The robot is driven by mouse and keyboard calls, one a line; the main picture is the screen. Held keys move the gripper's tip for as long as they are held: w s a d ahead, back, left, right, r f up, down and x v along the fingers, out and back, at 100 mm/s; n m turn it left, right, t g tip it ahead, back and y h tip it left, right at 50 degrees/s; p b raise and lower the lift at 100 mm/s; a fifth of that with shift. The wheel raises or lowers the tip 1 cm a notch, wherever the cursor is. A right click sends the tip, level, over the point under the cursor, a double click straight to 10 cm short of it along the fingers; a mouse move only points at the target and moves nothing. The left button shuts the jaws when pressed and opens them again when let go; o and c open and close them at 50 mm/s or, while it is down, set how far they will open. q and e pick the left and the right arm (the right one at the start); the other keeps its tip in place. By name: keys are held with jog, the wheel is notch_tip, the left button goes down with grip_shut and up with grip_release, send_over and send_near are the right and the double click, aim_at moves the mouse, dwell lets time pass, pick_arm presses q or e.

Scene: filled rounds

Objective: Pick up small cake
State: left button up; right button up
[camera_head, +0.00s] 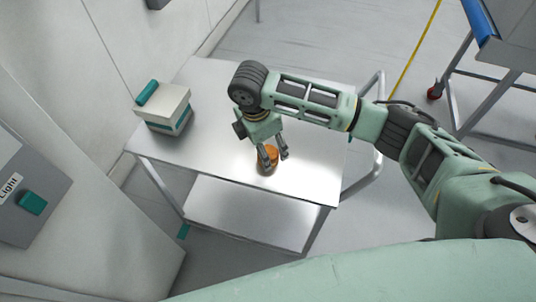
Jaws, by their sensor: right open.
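The small cake (267,166) is a small orange-brown round thing on the top of a metal cart (310,182), near its front edge. My right arm reaches in from the right, and its gripper (276,160) points down at the cake. The two fingers are apart, one at the cake's left and front side and one at its right. They partly hide the cake. I cannot tell whether a finger touches it. My left gripper is not in view.
A white and teal box (163,108) with a teal handle stands at the cart's left end. A wall panel with a teal light switch (33,201) is at the left. Another cart (500,45) stands at the upper right. The cart top between box and gripper is clear.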

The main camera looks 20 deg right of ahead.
jog(key=shift+w+d+f+p, duration=0.15)
jog(key=shift+d+f+p, duration=0.1)
jog(key=shift+f, duration=0.85)
jog(key=shift+w+d+f+p, duration=0.1)
jog(key=shift+f+p, duration=0.15)
jog(key=shift+f, duration=0.8)
jog(key=c, duration=0.8)
